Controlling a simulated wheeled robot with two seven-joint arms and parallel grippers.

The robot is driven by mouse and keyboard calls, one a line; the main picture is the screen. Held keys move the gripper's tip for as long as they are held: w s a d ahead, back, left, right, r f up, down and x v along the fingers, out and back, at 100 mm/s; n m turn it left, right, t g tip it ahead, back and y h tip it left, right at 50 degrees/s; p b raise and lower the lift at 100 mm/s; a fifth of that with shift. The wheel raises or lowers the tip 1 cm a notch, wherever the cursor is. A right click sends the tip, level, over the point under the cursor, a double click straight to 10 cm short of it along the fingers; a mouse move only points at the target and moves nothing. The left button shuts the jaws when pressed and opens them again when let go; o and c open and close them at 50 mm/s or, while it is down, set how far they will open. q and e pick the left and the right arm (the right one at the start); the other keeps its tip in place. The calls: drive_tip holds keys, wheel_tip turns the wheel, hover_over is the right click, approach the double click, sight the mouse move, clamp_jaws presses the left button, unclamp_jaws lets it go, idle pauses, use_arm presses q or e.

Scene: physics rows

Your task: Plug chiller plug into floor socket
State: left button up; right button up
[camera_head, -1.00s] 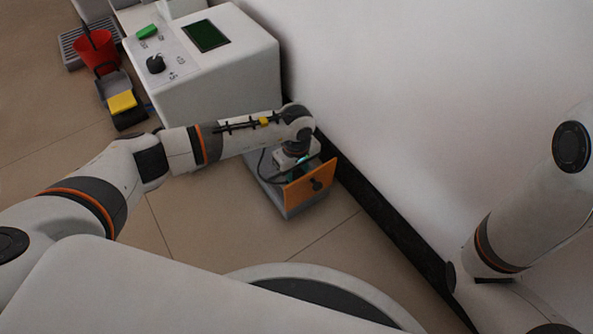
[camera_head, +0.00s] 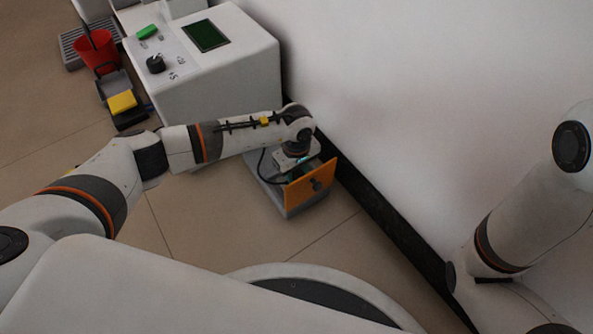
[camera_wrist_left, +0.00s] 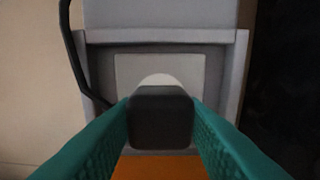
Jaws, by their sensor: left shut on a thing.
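The chiller plug (camera_wrist_left: 160,117) is a dark block between the two green fingers of my left gripper (camera_wrist_left: 160,125) in the left wrist view. The gripper is shut on it. A black cable (camera_wrist_left: 75,60) runs along the left of that view. Beyond the plug is the grey floor socket box (camera_wrist_left: 215,75) with a lighter plate and a pale round part, mostly hidden by the plug. I cannot tell whether the plug is in the socket. In the head view the socket box (camera_head: 292,208) stands on the floor by the wall, with the left wrist above it. My right gripper is not in view.
An orange panel (camera_head: 312,186) with a dark mark stands upright at the box's near side. A white machine (camera_head: 215,75) with a screen stands behind. A red bucket (camera_head: 97,50) and a yellow block (camera_head: 122,102) are at far left. The wall is close on the right.

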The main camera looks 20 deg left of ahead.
sight(296, 172)
use_arm(q)
drive_tip(key=shift+f+b, duration=0.5)
drive_tip(key=shift+f, duration=0.1)
idle(0.3)
drive_tip(key=o, duration=1)
drive_tip(key=shift+r, duration=0.1)
wheel_tip(296, 172, up, 12)
drive_tip(key=p, duration=0.7)
drive_tip(key=shift+p, duration=0.3)
